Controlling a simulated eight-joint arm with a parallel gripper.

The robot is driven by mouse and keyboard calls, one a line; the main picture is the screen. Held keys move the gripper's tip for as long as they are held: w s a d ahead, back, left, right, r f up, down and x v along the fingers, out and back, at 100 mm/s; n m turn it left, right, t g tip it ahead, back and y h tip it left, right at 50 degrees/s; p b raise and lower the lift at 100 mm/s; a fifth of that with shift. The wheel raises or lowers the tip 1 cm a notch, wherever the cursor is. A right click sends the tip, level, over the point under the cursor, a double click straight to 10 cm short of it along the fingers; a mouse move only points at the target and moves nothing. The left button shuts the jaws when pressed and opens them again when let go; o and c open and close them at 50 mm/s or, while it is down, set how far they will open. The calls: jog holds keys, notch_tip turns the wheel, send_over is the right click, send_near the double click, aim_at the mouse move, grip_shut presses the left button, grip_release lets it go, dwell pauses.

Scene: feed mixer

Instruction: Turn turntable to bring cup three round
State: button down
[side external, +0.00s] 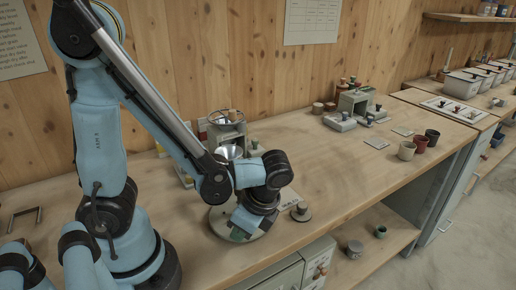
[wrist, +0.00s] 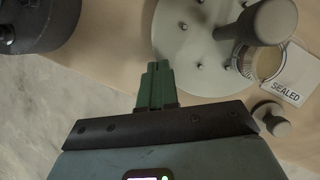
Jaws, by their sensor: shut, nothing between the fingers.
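The turntable (wrist: 205,62) is a grey round disc with several small pegs, seen at the top of the wrist view. Its left rim also shows in the side view (side external: 214,224), partly hidden by my gripper. A grey upright post (wrist: 268,22) stands at the disc's right. Beside it is a round cup-like ring (wrist: 246,60); I cannot tell whether it is cup three. A white card reading "SEALED" (wrist: 287,86) lies next to it.
A small grey knobbed piece (wrist: 270,117) sits near the front edge and shows in the side view (side external: 301,212). Several cups (side external: 407,151) stand far right. The bench middle (side external: 330,165) is clear.

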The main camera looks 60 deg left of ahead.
aim_at(217, 232)
jog(key=shift+s+a+m+t+y, duration=0.15)
jog(key=shift+s+a+m+t, duration=0.3)
jog(key=shift+m, duration=0.45)
jog(key=shift+s+a+m+t+y, duration=0.15)
jog(key=shift+s+a+m, duration=0.2)
jog(key=shift+s+m, duration=0.4)
jog(key=shift+s+a+m+t, duration=0.3)
jog(key=shift+a+m, duration=0.2)
jog(key=shift+m, duration=0.4)
jog(key=shift+s+a+m+t, duration=0.3)
jog(key=shift+a+m, duration=0.15)
jog(key=shift+m, duration=0.4)
jog(key=shift+s+a, duration=0.2)
jog(key=shift+a, duration=0.5)
jog(key=shift+s+a, duration=0.15)
jog(key=shift+a, duration=1.6)
jog(key=shift+w+a, duration=0.1)
jog(key=shift+a, duration=0.05)
jog(key=shift+r, duration=0.1)
